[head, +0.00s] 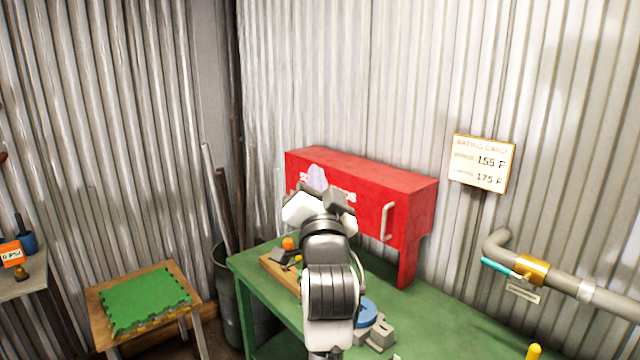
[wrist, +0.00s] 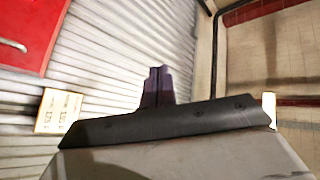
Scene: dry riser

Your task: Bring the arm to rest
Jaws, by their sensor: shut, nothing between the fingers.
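My arm rises in front of the green bench in the head view, bent, with its upper part before the red cabinet (head: 415,200). The gripper end is mostly hidden behind my own arm links in that view. In the wrist view my gripper (wrist: 158,85) shows as two dark fingers close together, shut with nothing between them. Behind the fingers is pale corrugated wall. No object touches the fingers.
The green bench (head: 262,290) carries a wooden tray (head: 275,270) and a blue round part (head: 366,313). A rating card (head: 482,163) hangs on the wall above a grey pipe (head: 605,298). A stool with a green mat (head: 145,298) stands left.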

